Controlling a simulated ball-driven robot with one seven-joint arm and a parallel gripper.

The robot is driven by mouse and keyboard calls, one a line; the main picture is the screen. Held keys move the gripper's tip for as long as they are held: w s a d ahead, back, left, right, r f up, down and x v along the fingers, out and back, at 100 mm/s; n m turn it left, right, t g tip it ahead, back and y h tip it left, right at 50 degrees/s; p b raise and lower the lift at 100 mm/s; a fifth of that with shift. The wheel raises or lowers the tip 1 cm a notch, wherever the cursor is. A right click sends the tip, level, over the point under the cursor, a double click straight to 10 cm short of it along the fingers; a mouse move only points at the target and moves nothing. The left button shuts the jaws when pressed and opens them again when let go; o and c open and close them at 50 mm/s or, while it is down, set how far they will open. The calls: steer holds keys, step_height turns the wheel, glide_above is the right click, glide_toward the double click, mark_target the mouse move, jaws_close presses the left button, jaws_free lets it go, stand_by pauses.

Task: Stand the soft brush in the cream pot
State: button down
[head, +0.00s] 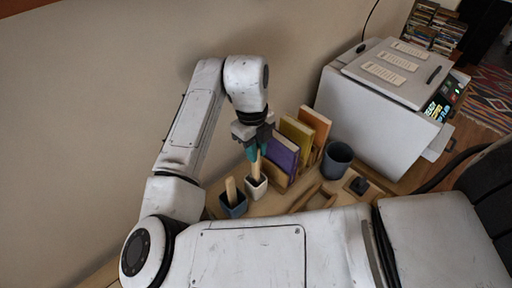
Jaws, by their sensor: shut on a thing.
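My gripper (260,152) points down, shut on the upper part of a light wooden handle, which I take for the soft brush (256,168). The cream pot (257,189) is a small square pot on the wooden table, directly below my gripper. The brush is upright and its lower end is at or inside the pot's mouth. Whether it touches the bottom cannot be seen, and its bristles are hidden.
A dark blue pot (234,209) with a wooden handle in it stands close on the left. Purple (282,154), yellow and orange books stand just right. A dark grey cup (337,160) and a large white machine (370,110) are further right.

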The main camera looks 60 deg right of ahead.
steer(key=shift+f, duration=0.25)
steer(key=c, duration=0.9)
jaws_free()
steer(key=r, duration=0.7)
steer(key=w+r, duration=0.1)
steer(key=r, duration=0.2)
steer(key=shift+d+r+b, duration=0.15)
steer(key=shift+r+b, duration=0.2)
steer(key=shift+r, duration=0.05)
